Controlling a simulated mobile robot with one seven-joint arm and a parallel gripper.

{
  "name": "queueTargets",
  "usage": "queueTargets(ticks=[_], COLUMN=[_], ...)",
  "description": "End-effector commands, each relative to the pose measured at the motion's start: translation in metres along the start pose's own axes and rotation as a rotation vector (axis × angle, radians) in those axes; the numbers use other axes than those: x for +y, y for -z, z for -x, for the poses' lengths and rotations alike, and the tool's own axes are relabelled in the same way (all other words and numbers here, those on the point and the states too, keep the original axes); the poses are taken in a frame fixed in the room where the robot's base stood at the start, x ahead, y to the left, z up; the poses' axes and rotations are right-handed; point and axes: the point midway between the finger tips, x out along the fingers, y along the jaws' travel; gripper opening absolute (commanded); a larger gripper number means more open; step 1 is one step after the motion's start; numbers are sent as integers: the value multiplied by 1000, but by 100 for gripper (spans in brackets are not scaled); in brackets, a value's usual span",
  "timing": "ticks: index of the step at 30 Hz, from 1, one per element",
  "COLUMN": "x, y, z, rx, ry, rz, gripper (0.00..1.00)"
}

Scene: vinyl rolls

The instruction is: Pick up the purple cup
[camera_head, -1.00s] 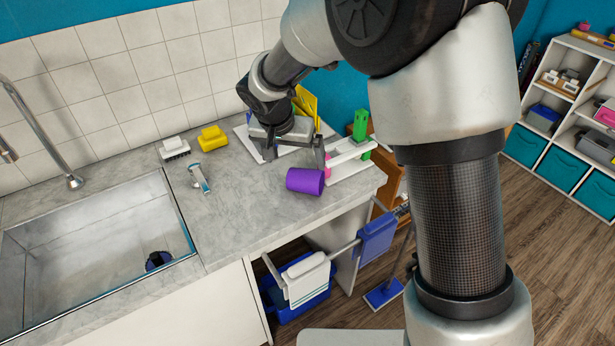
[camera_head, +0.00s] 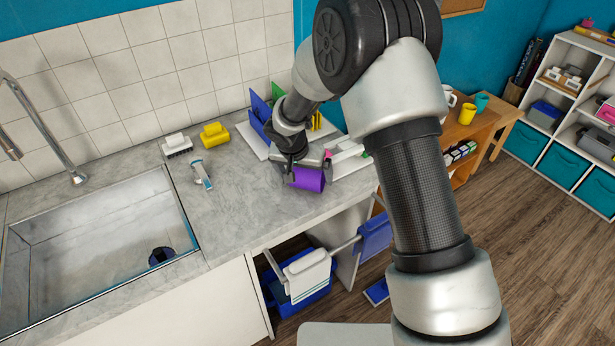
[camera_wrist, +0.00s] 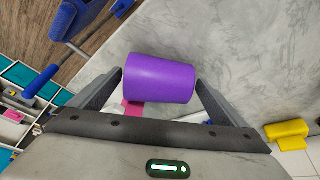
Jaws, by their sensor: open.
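The purple cup (camera_head: 308,179) lies on its side on the grey counter, near the counter's right end. In the wrist view the cup (camera_wrist: 159,78) lies between the two fingers of my gripper (camera_wrist: 160,88). The fingers are spread, one on each side of it. The left fingertip is very close to the cup, and I cannot tell if it touches; a small gap shows at the right finger. In the head view my gripper (camera_head: 303,172) is down at the cup and hides part of it.
A white rack (camera_head: 348,162) with a pink item stands close behind the cup. A yellow object (camera_head: 214,135), a white brush (camera_head: 177,144) and a white-and-blue tool (camera_head: 202,174) lie to the left. The sink (camera_head: 95,240) is farther left. Towels hang below the counter edge.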

Motion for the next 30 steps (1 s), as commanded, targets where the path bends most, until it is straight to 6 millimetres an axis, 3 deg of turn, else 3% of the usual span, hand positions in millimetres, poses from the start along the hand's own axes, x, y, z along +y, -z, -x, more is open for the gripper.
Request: queueTargets(ticks=[4,12,14,23,30], x=[0,0,0,0,-4], y=[0,0,0,-2,-19], z=[0,0,1,5,34], rx=[0,0,0,1,3], ry=[0,-1,0,0,1], rz=[0,0,-1,0,3], gripper=[96,52,49,49,49])
